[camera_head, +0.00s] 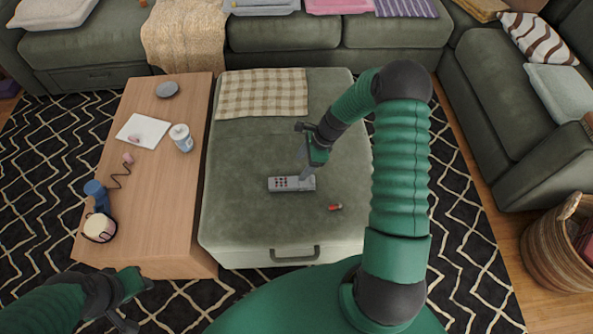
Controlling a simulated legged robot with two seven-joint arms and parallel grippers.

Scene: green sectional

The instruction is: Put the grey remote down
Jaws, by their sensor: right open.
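My left gripper (133,303) is at the lower left, in front of the wooden table's near end, away from the remote. Whether its fingers are open or shut is not clear.
A small red object (335,207) lies right of the remote. A checked cloth (262,94) covers the ottoman's back. The ottoman's left side is clear.

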